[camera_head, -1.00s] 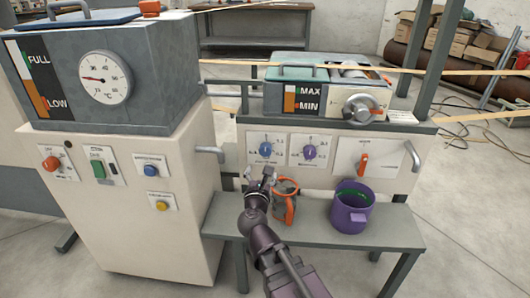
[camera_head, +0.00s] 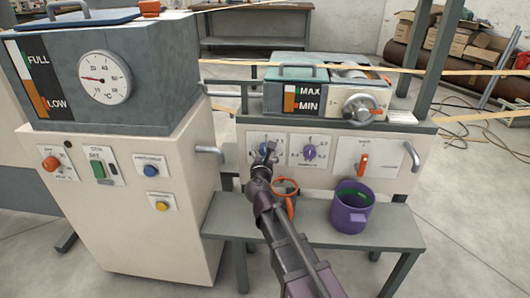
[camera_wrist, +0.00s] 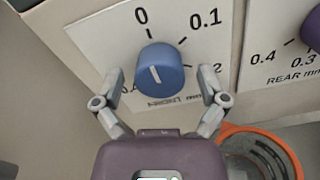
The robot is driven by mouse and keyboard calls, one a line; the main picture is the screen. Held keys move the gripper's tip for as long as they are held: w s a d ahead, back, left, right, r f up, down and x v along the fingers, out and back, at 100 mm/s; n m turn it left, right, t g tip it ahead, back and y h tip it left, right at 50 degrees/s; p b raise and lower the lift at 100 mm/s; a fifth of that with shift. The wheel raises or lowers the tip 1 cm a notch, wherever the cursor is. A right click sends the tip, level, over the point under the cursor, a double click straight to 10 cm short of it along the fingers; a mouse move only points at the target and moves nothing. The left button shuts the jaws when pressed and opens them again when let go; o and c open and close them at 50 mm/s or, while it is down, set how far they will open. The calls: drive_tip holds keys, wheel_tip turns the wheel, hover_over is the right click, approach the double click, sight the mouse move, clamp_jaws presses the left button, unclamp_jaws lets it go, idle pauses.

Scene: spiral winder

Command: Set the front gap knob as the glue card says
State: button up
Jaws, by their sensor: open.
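The blue front gap knob (camera_wrist: 161,72) sits on a white dial plate (camera_wrist: 105,45) reading 0, 0.1 and 0.2, with other numbers partly covered. The knob's short white line runs nearly up-down, its upper end leaning towards the 0. My gripper (camera_wrist: 160,84) is open, one finger on each side of the knob. I cannot tell whether the fingers touch it. In the head view my gripper (camera_head: 267,151) covers much of the left dial plate (camera_head: 254,139). I cannot make out a glue card.
The purple rear knob (camera_head: 309,151) is close to the right. An orange-rimmed container (camera_head: 285,185) and a purple mug (camera_head: 351,208) stand on the grey bench (camera_head: 385,232) below. A handle (camera_head: 209,150) juts out at the left. An orange switch (camera_head: 363,164) is further right.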

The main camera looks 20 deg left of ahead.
drive_tip(key=c, duration=1.1)
drive_tip(key=shift+c, duration=0.2)
